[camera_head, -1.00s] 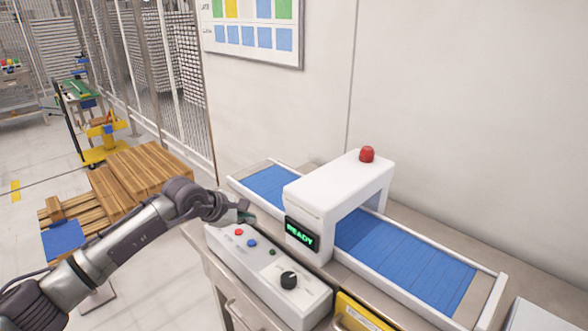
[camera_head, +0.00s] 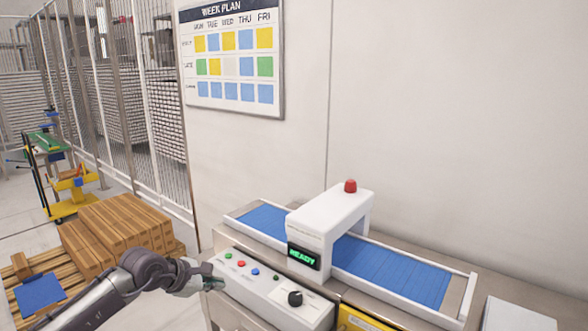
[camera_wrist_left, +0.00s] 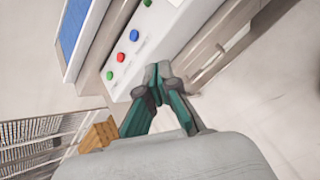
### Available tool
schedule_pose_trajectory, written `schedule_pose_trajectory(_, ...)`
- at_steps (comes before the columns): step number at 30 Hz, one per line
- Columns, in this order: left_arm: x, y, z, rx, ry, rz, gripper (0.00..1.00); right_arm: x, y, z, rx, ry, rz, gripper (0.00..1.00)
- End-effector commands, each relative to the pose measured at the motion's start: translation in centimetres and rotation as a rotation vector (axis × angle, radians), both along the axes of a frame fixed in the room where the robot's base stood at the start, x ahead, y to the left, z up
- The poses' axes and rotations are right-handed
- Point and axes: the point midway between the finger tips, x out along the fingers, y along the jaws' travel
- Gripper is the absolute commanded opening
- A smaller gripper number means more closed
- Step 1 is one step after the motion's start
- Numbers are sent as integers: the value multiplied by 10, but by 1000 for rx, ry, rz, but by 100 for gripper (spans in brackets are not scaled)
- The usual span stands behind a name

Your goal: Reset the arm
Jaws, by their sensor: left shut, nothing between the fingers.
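My left gripper (camera_head: 214,281) is at the left end of the white control panel (camera_head: 262,284), near its front left edge. In the left wrist view its green-grey fingers (camera_wrist_left: 159,78) are together with nothing between them, in front of the panel's lower edge. The panel has green, red and blue buttons and a black knob (camera_head: 295,298). The blue button (camera_wrist_left: 134,35) shows clear of the fingers in the wrist view. I cannot tell whether the fingers touch the panel. My right gripper is not in view.
A white scanner arch (camera_head: 330,222) with a red lamp and a "READY" display spans the blue conveyor (camera_head: 390,270). Brown boxes (camera_head: 118,235) on a pallet stand at the left. A wall board (camera_head: 232,55) hangs behind. Mesh fencing (camera_head: 150,110) stands at the left back.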

Motion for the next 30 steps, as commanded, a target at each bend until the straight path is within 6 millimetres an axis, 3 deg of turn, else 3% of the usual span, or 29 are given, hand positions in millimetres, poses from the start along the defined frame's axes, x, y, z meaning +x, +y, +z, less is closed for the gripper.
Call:
schedule_pose_trajectory(11, -15, -42, -62, -484, 243, 169, 0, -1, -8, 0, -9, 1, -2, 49)
schedule_pose_trajectory(17, -27, -53, -122, -931, 485, 440, 0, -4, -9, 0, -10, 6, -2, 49)
schedule_pose_trajectory(20, -40, -45, -177, -1229, 652, 701, 0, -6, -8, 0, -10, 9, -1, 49)
schedule_pose_trajectory(23, -64, -24, -243, -1512, 795, 1023, 0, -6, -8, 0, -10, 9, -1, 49)
schedule_pose_trajectory(26, -99, 0, -307, -1721, 888, 1335, 0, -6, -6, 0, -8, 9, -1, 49)
schedule_pose_trajectory(30, -164, 26, -388, -1921, 949, 1744, 0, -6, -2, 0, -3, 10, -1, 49)
